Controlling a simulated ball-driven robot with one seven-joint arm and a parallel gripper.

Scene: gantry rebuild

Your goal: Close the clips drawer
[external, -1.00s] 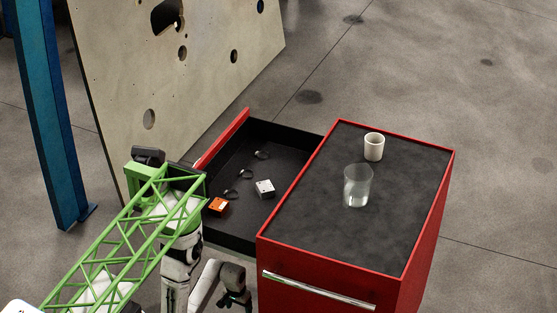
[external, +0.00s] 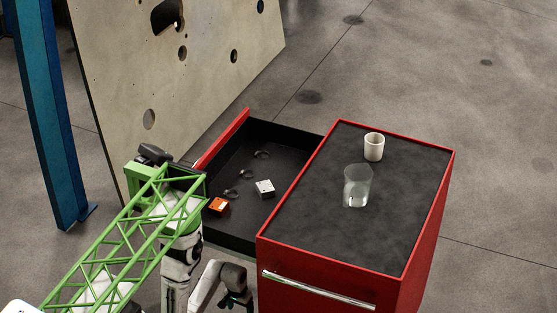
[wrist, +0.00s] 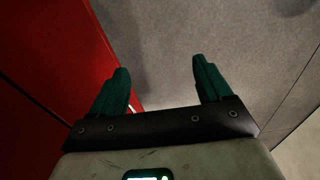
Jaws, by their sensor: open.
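The clips drawer (external: 217,142) is pulled far out of the left side of the red cabinet (external: 425,235). Its red front edge stands at the left. Inside lie several dark ring-shaped clips (external: 262,154), an orange block (external: 219,205) and a white block (external: 265,187). My gripper (wrist: 162,85) shows two green fingers, open with nothing between them, over grey floor. A red panel (wrist: 45,70) fills the left of the wrist view, beside the left finger. In the external view my gripper is low, near the drawer's near side and the cabinet's left corner, partly hidden by my arm.
A white cup (external: 374,147) and a clear glass (external: 357,187) with liquid stand on the cabinet top. A large beige panel with holes (external: 190,70) leans behind the drawer. A blue post (external: 50,120) stands at left. Floor right of the cabinet is clear.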

